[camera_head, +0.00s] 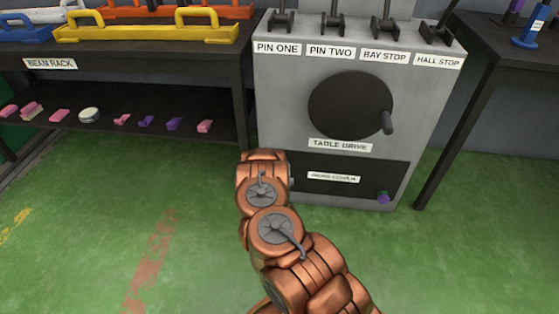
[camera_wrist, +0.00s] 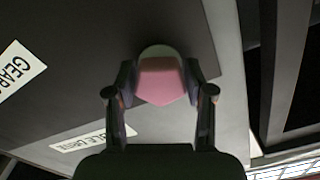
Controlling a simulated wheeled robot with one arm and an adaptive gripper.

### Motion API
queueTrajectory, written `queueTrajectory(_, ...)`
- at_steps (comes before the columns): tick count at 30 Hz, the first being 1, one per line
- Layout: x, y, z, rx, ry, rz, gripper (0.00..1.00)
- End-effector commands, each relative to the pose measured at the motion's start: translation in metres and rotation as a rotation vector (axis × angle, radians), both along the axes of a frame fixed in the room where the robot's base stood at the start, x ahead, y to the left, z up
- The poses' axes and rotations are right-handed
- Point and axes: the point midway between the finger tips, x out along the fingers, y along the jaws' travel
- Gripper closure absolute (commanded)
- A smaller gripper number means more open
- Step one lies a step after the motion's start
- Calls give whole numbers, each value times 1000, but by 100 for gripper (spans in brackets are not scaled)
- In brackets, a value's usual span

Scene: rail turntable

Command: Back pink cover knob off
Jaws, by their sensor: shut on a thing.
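The pink knob (camera_wrist: 162,82) shows in the wrist view against the dark gear cover (camera_wrist: 110,40). My gripper (camera_wrist: 161,88) has its two fingers on either side of the knob, closed on it. In the head view the dark cover (camera_head: 318,165) lies flat on the lower front of the grey cabinet. A purple knob (camera_head: 383,197) sits at the cover's lower right corner. My arm hides the cover's left edge, the pink knob and my fingers in the head view. The knob's shaft is hidden.
Above the cover is the TABLE DRIVE wheel (camera_head: 345,104) with a protruding handle (camera_head: 387,122). Several levers top the grey cabinet (camera_head: 275,95). Small pink and purple pieces lie on the left rack's lower shelf (camera_head: 100,140). Green floor (camera_head: 90,220) is clear at left.

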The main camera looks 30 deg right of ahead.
Motion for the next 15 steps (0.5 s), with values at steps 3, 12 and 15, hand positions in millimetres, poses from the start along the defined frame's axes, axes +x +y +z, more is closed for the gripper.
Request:
queueTrajectory(3, -1, 0, 2, -60, 55, 0, 82)
queueTrajectory(12, -1, -1, 0, -160, 142, -2, 82)
queueTrajectory(15, -1, -1, 0, -175, 155, -3, 82)
